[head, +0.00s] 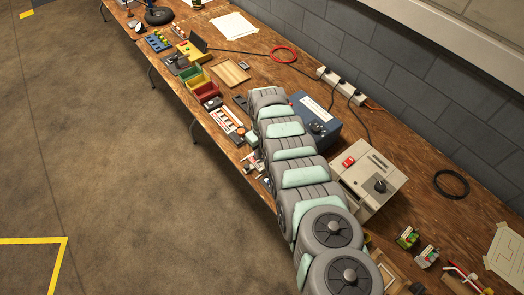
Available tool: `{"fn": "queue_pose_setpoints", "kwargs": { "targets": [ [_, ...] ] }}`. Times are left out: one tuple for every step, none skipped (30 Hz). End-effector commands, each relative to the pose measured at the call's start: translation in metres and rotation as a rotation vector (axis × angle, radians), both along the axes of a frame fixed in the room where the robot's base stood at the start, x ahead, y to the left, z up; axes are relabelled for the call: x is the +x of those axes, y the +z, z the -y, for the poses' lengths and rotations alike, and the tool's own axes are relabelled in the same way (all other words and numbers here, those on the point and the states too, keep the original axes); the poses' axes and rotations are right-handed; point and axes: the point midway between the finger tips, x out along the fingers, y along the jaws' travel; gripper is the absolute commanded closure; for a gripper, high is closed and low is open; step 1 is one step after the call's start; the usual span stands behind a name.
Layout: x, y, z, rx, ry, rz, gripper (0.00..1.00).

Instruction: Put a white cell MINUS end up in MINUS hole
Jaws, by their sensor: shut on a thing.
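My grey and pale green arm reaches over the bench from the lower right. Its far end is above the middle of the bench. My gripper is hidden behind the arm, so I cannot see its jaws or anything in them. A few small white and dark pieces (252,166) show at the bench's front edge, left of the arm. They are too small to tell whether they are cells. A white and orange tray (227,121) lies just left of the arm's far end. I cannot make out a MINUS hole or any markings.
The wooden bench (262,66) runs along a grey block wall. A blue box (315,122) and a beige box with a dial (368,183) stand right of the arm.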

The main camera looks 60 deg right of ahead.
Motion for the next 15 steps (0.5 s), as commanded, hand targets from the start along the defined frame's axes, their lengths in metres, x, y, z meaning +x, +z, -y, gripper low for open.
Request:
{"fn": "queue_pose_setpoints", "kwargs": {
  "targets": [
    [0.000,-0.006,0.000,0.000,0.000,0.000,1.00],
    [0.000,-0.008,0.000,0.000,0.000,0.000,1.00],
    [0.000,-0.010,0.000,0.000,0.000,0.000,1.00],
    [0.000,-0.012,0.000,0.000,0.000,0.000,1.00],
    [0.000,-0.013,0.000,0.000,0.000,0.001,1.00],
    [0.000,-0.016,0.000,0.000,0.000,0.000,1.00],
    [0.000,-0.017,0.000,0.000,0.000,0.000,1.00],
    [0.000,-0.019,0.000,0.000,0.000,0.000,1.00],
    [0.000,-0.021,0.000,0.000,0.001,0.000,1.00],
    [0.000,-0.023,0.000,0.000,0.001,0.000,1.00],
    [0.000,-0.024,0.000,0.000,0.001,0.001,1.00],
    [0.001,-0.026,0.000,0.000,0.001,0.000,1.00],
    [0.001,-0.028,0.000,0.000,0.001,0.000,1.00],
    [0.000,-0.029,0.000,0.000,0.001,0.000,1.00],
    [0.000,-0.031,0.000,0.000,0.000,0.000,1.00]
  ]
}}
